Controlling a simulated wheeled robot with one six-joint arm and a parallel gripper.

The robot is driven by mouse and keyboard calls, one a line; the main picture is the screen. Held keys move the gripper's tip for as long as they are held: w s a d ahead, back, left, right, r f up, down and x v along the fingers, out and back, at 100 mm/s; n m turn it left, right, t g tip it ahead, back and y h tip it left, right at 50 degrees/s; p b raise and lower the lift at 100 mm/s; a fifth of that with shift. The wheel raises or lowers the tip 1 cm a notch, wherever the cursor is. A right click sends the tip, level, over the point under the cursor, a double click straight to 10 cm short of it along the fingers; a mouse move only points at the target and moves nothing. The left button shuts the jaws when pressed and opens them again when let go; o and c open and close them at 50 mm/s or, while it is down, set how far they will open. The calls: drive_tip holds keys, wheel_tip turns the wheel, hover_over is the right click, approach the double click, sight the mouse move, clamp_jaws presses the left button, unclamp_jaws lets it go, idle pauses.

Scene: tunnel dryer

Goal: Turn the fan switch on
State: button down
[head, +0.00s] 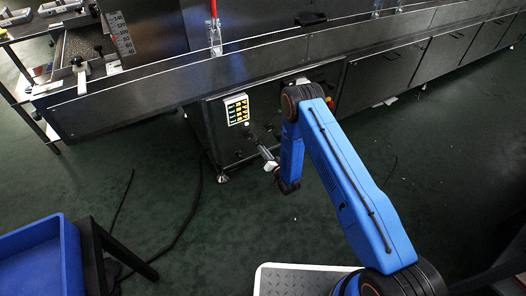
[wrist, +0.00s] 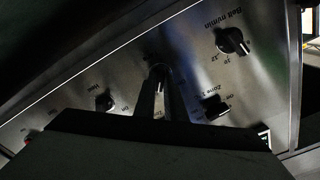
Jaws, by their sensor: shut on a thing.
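The control panel (wrist: 190,55) is a bare metal face with several dark switch knobs, seen turned over in the wrist view. My gripper (wrist: 158,82) reaches onto it with its two fingers closed around a dark switch knob (wrist: 158,72) in the middle. The fingers hide much of this knob, and I cannot read whether its label says fan. In the head view my gripper (head: 262,153) is at the front of the dark control cabinet (head: 220,140) under the dryer.
Other knobs sit close by: one at the left (wrist: 105,102), a zone knob (wrist: 215,107) at the right, and the belt speed knob (wrist: 231,41) above it. A yellow-marked display (head: 237,109) is on the cabinet. A blue bin (head: 40,255) stands at the lower left; a cable lies on the floor.

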drive_tip(key=shift+s+f+m, duration=0.1)
drive_tip(key=shift+m, duration=0.4)
drive_tip(key=c, duration=1.8)
unclamp_jaws()
drive_tip(key=shift+d, duration=0.15)
drive_tip(key=v, duration=1.7)
drive_tip(key=shift+s+d, duration=0.1)
drive_tip(key=shift+s, duration=0.05)
